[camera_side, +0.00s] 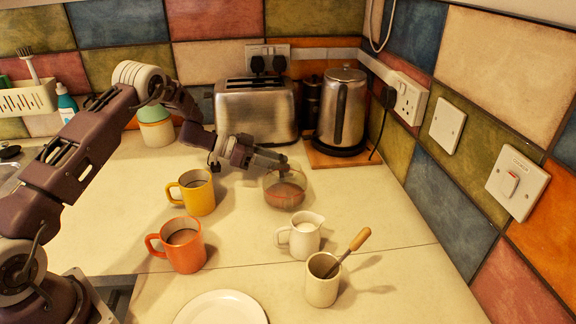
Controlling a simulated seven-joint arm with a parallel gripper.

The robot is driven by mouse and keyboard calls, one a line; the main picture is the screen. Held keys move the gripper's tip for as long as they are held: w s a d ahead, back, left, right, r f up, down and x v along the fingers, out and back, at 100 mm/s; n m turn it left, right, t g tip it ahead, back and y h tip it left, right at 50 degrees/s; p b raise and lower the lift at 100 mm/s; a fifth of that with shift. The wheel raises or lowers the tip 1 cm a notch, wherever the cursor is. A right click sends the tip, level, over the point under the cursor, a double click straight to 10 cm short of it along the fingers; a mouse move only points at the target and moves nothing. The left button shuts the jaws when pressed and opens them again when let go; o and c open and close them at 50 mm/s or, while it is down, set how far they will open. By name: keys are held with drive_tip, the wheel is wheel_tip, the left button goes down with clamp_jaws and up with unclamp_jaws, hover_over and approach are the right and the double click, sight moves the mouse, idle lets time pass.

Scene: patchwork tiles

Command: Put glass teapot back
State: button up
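The glass teapot (286,190) is a small clear round pot with brown liquid inside. It is on or just above the cream worktop, in the middle of the side view, in front of the toaster and kettle. My gripper (272,160) is at the teapot's upper left, with its fingers at or very near the top of the pot. The fingertips are small and partly merge with the glass, so I cannot tell whether they are closed on it. The teapot's handle is not clearly visible.
A yellow mug (199,195), an orange mug (184,248), a white jug (303,238) and a cup with a spoon (322,284) stand nearby. A white plate (222,309) lies at the front. The toaster (255,112) and kettle (342,115) stand behind. The worktop right of the teapot is clear.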

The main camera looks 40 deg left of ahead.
drive_tip(key=v, duration=0.9)
drive_tip(key=w+r+n+t+y, duration=0.1)
drive_tip(key=w+r+t+y, duration=0.15)
drive_tip(key=r, duration=0.45)
drive_tip(key=w+r+n+t+y, duration=0.1)
drive_tip(key=w+r+t+y, duration=0.15)
drive_tip(key=r, duration=0.45)
drive_tip(key=s+r+n+y, duration=0.4)
drive_tip(key=s+r+y, duration=0.3)
drive_tip(key=r, duration=0.4)
drive_tip(key=s+d+f+g, duration=0.2)
drive_tip(key=s+d+f, duration=0.1)
drive_tip(key=s, duration=0.8)
drive_tip(key=s+d+f+n+g+h, duration=0.1)
drive_tip(key=s+d, duration=0.4)
drive_tip(key=s, duration=0.7)
drive_tip(key=s+d+f+n+g, duration=0.1)
drive_tip(key=s+d+f+g, duration=0.3)
drive_tip(key=s, duration=0.8)
drive_tip(key=shift+d+f+g+h, duration=0.3)
drive_tip(key=shift+d+g+h, duration=0.15)
drive_tip(key=shift+g, duration=0.25)
